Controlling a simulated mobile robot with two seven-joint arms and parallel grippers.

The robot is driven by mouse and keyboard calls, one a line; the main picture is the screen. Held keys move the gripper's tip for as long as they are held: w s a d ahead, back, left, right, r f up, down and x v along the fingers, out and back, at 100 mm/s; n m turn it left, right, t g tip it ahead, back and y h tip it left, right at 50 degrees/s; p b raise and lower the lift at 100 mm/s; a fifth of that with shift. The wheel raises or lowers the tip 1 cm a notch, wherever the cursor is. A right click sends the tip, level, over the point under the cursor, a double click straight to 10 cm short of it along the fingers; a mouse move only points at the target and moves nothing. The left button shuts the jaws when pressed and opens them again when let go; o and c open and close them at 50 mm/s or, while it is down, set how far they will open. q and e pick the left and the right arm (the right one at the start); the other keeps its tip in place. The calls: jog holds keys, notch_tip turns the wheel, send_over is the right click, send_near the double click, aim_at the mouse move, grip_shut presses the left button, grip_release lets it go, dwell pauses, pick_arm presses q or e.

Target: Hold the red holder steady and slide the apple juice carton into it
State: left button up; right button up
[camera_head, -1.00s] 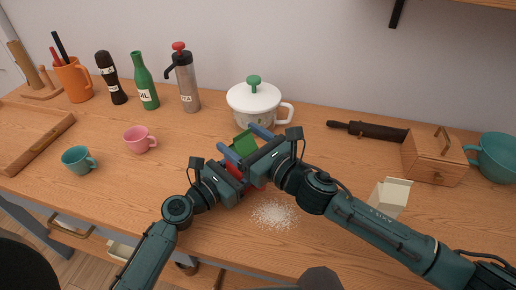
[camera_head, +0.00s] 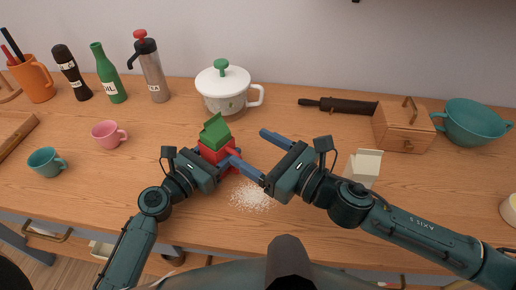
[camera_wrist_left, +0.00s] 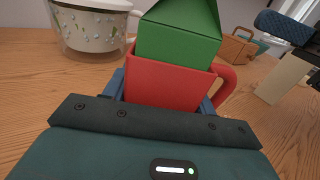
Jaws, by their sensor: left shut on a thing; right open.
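The green carton (camera_head: 214,132), with a gabled top, stands in the red holder (camera_head: 217,154), and its upper part shows above the rim. In the left wrist view the carton (camera_wrist_left: 178,48) is inside the holder (camera_wrist_left: 165,84), whose handle is on the right. No label on the carton can be read. My left gripper (camera_head: 214,160) is shut on the holder, with blue fingers at its sides. My right gripper (camera_head: 247,146) is open and empty, just right of the holder and apart from the carton.
A white lidded pot (camera_head: 226,90) stands close behind the holder. White grains (camera_head: 254,197) lie in front. A pale carton (camera_head: 363,167) stands by my right arm, and a wooden box (camera_head: 403,126) is farther right. Cups (camera_head: 108,134) and bottles (camera_head: 110,80) are left.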

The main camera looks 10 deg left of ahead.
pick_arm(q)
jog(key=o, duration=1.1)
jog(key=shift+s, duration=0.1)
